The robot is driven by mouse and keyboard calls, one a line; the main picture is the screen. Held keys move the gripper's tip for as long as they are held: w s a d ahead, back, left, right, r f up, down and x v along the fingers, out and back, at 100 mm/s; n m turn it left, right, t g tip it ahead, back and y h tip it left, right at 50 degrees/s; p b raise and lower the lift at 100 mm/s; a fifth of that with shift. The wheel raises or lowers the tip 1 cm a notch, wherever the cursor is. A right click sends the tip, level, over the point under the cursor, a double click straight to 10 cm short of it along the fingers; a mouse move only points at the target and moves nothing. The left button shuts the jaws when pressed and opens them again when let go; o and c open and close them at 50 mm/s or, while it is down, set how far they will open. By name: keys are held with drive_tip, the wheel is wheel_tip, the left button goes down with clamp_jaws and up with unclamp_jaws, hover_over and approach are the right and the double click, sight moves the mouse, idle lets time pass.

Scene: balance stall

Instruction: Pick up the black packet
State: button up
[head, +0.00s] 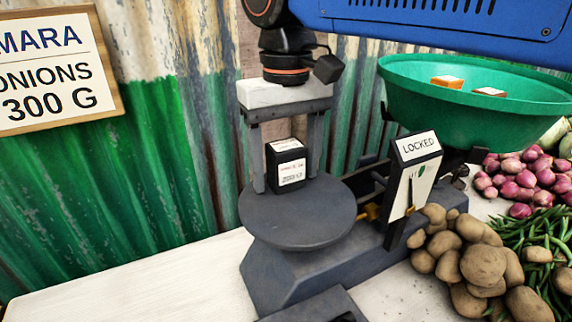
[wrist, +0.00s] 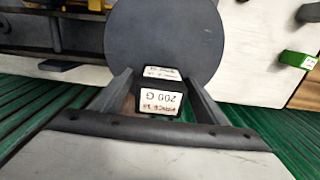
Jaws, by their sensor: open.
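The black packet (head: 287,168) stands upright on the round dark plate (head: 300,228) of a balance scale. White labels show on its top and front. My gripper (head: 286,184) points down from above, open, with one finger on each side of the packet. In the wrist view, the packet (wrist: 160,102) shows between the two fingers (wrist: 158,73), and its upside-down label reads 200 G. Small gaps seem to show between fingers and packet; I cannot tell whether either finger touches it.
The scale's LOCKED sign (head: 418,147) stands right of the plate. Potatoes (head: 480,262), onions (head: 520,178) and green beans (head: 545,235) lie at right. A corrugated wall (head: 150,160) is close behind. The counter's front left (head: 150,280) is clear.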

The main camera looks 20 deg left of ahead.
sight(286, 145)
drive_tip(key=shift+c, duration=0.7)
drive_tip(key=c, duration=1.1)
wheel_tip(286, 145, up, 10)
